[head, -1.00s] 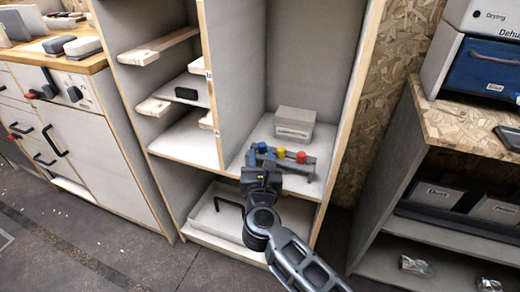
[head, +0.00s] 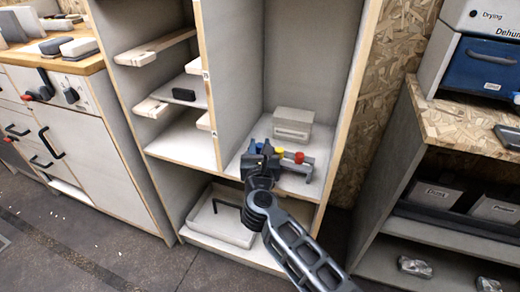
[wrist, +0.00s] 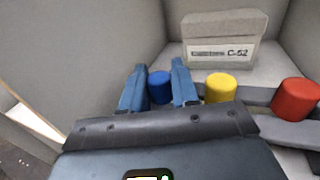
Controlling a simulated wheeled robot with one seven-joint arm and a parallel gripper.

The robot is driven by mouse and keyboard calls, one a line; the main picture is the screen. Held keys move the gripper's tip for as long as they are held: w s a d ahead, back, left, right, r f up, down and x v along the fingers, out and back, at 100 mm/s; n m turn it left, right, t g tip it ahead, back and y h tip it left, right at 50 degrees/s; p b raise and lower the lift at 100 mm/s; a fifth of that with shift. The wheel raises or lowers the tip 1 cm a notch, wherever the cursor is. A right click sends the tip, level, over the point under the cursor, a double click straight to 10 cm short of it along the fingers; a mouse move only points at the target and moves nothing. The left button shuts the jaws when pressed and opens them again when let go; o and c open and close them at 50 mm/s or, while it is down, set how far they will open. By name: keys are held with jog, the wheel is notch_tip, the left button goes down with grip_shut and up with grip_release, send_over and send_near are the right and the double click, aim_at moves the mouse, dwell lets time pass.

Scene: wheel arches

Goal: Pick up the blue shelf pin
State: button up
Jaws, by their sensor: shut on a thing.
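The blue shelf pin (wrist: 159,87) is a short round peg between my gripper's two blue fingers in the wrist view. My gripper (wrist: 159,72) is shut on it, a finger on either side. In the head view my gripper (head: 259,151) reaches into the right-hand bay of the cabinet, at the left end of a grey rack, and mostly hides the pin. The pin's lower end is hidden, so I cannot tell whether it still sits in the rack.
A yellow pin (wrist: 221,87) and a red pin (wrist: 296,99) stand to the right on the grey rack (head: 297,169). A box marked C-52 (wrist: 224,42) stands behind. The cabinet divider (head: 223,80) is close on the left.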

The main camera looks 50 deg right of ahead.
aim_at(259, 145)
notch_tip(259, 145, up, 10)
jog(key=p, duration=0.4)
jog(key=shift+a, duration=0.1)
dwell(0.5)
